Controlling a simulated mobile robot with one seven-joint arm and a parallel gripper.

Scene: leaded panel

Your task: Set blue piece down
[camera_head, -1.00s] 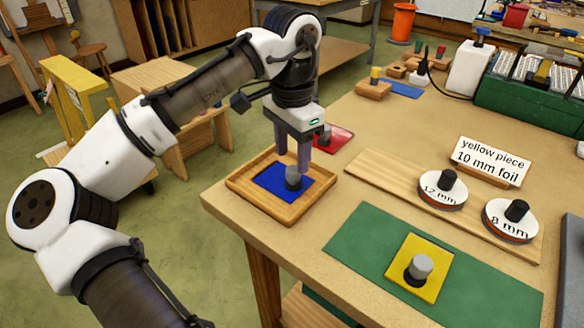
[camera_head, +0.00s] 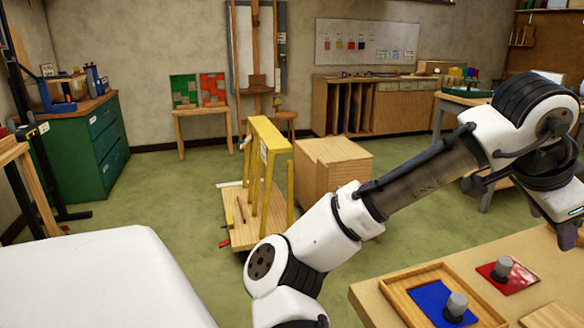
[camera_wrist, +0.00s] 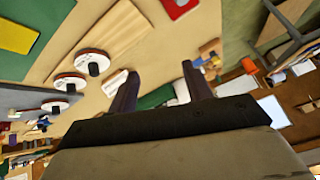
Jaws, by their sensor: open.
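The blue piece (camera_head: 427,296), a flat square with a grey knob, lies inside the wooden tray (camera_head: 400,302) at the lower right of the head view. My gripper (camera_head: 568,236) is at the right edge of that view, above the bench and apart from the blue piece. In the wrist view its two fingers (camera_wrist: 160,84) stand apart with nothing between them. The blue piece does not show in the wrist view.
A red piece (camera_head: 520,278) with a grey knob lies right of the tray; it also shows in the wrist view (camera_wrist: 181,7). The wrist view shows a yellow piece (camera_wrist: 16,37) and foil reels (camera_wrist: 92,62). A yellow frame (camera_head: 266,135) and wooden box (camera_head: 335,170) stand on the floor.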

